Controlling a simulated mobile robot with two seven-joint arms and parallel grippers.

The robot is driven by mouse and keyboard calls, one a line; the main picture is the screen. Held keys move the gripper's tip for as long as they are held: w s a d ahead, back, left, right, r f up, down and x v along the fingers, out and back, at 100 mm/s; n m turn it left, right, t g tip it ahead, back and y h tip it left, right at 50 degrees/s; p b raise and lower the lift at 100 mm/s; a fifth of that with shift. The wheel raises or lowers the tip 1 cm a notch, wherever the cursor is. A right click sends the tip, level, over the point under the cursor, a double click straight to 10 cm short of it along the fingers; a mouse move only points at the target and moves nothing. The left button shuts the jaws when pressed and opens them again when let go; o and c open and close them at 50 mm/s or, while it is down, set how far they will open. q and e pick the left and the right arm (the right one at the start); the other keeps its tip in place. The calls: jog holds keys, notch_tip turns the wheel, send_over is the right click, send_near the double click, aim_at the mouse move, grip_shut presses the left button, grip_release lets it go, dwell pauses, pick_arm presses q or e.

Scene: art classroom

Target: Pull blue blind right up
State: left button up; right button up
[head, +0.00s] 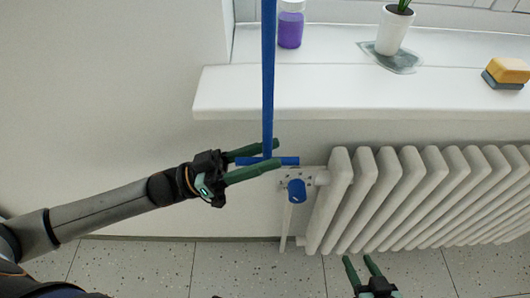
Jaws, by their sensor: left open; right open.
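A long blue bar (268,75) hangs down in front of the wall and sill, with a short blue crosspiece (290,160) at its lower end. The blind itself is out of view above. My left gripper (281,153) reaches in from the left and is open. Its two green fingers lie above and below the crosspiece, near the foot of the bar. The lower finger hides part of the crosspiece, and I cannot tell whether they touch. My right gripper (356,258) is open and empty, low in front of the radiator.
A white radiator (415,200) with a blue valve knob (296,191) stands below the white window sill (310,95). On the sill are a purple jar (291,28), a potted plant (394,32) and a yellow sponge (508,70). The left wall is bare.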

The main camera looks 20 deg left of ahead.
pick_arm(q)
jog(key=shift+d, duration=0.15)
jog(key=shift+c, duration=0.2)
grip_shut()
jog(key=shift+w+r, duration=0.1)
jog(key=shift+w, duration=0.1)
dwell(1.1)
